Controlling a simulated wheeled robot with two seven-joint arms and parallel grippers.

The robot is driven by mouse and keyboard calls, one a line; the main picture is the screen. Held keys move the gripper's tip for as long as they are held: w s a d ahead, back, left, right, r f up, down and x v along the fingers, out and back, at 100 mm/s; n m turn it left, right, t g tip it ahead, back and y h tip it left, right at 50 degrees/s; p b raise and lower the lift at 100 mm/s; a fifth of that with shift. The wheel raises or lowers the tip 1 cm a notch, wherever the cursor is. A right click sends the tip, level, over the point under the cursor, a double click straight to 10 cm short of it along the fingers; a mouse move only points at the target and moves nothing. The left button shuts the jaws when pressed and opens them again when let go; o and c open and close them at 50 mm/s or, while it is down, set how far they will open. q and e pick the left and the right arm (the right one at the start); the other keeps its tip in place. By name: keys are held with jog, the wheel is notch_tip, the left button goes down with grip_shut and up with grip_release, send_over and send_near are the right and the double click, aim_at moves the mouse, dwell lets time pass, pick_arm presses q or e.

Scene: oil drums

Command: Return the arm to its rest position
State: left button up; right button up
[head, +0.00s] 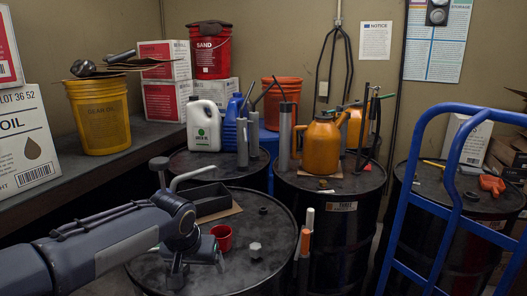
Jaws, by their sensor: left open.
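My left arm comes in from the lower left, over the near left oil drum (262,222). My left gripper (197,264) hangs down from its wrist just above or at the drum top; the exact height is hard to tell. Its fingers are apart with nothing seen between them. A small red cup (222,237) stands on the drum top just right of the wrist, partly behind the gripper. Whether they touch is not clear. My right gripper is not in view.
A black tray (211,199) and a white cap (255,249) are on the same drum. The middle drum (345,220) bears an orange oil can (322,147). A blue hand truck (450,185) stands at right. A shelf (60,185) with boxes and a yellow bucket (97,116) runs along the left.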

pick_arm(q)
jog(key=s+a+n+h+p, duration=0.1)
jog(key=s+a+p, duration=0.1)
jog(key=s, duration=1.2)
jog(key=s+a+n+t+h+p, duration=0.1)
jog(key=s+a+h, duration=0.1)
jog(key=s, duration=1.2)
jog(key=shift+a+f+p, duration=0.25)
jog(key=shift+a+p, duration=0.15)
jog(key=shift+a, duration=0.45)
